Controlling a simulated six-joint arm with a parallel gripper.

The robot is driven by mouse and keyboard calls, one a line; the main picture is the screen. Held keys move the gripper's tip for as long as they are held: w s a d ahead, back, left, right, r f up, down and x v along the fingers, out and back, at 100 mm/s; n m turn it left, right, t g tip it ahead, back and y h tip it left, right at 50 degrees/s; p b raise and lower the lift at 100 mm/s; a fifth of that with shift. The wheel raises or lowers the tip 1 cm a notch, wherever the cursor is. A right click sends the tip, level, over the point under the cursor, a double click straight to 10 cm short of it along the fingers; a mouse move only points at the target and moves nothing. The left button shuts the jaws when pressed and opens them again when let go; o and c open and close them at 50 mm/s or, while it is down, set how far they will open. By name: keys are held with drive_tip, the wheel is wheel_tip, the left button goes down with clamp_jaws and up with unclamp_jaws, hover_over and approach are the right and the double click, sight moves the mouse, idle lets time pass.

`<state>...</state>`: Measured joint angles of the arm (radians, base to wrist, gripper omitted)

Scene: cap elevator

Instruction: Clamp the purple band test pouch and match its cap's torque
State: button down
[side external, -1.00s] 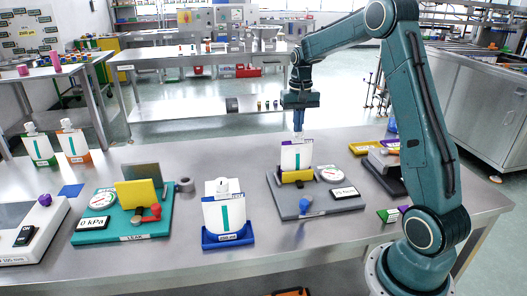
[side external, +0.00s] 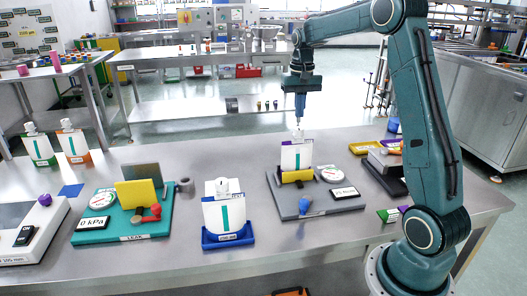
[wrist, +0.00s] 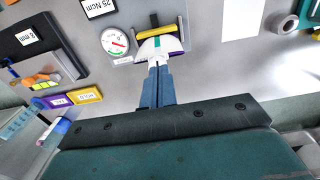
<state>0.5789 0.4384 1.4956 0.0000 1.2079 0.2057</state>
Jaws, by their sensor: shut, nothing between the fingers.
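A white pouch (side external: 297,158) with a purple strip near its top and a teal stripe stands upright in the grey torque fixture (side external: 312,208), behind a yellow clamp block (side external: 296,176). Its white cap (wrist: 158,58) is on top. My gripper (side external: 300,122) points down just above the cap, with its blue fingers shut and empty; in the wrist view the fingertips (wrist: 158,66) overlap the cap, so the exact gap is hard to tell.
Another white pouch (side external: 224,212) stands in a blue tray (side external: 228,240). The teal LEAK station (side external: 105,229) is left of it, with a yellow plate and red knob. Yellow and purple trays (wrist: 88,95) and a dark gauge unit lie right of the fixture. Bare table separates the stations.

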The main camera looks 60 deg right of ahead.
sight(298, 132)
drive_tip(key=shift+s+d+r, duration=0.25)
drive_tip(key=shift+s+d, duration=0.1)
drive_tip(key=shift+s, duration=0.15)
drive_tip(key=shift+s+d+r, duration=0.2)
drive_tip(key=shift+s+d, duration=0.15)
drive_tip(key=shift+s, duration=0.1)
wheel_tip(298, 132, down, 7)
idle(0.3)
drive_tip(key=shift+w+d, duration=0.2)
drive_tip(key=shift+w, duration=0.4)
idle(1.7)
drive_tip(key=shift+w+a, duration=0.55)
idle(0.8)
drive_tip(key=shift+s+a, duration=0.15)
drive_tip(key=shift+a, duration=0.2)
idle(0.3)
drive_tip(key=shift+r, duration=0.1)
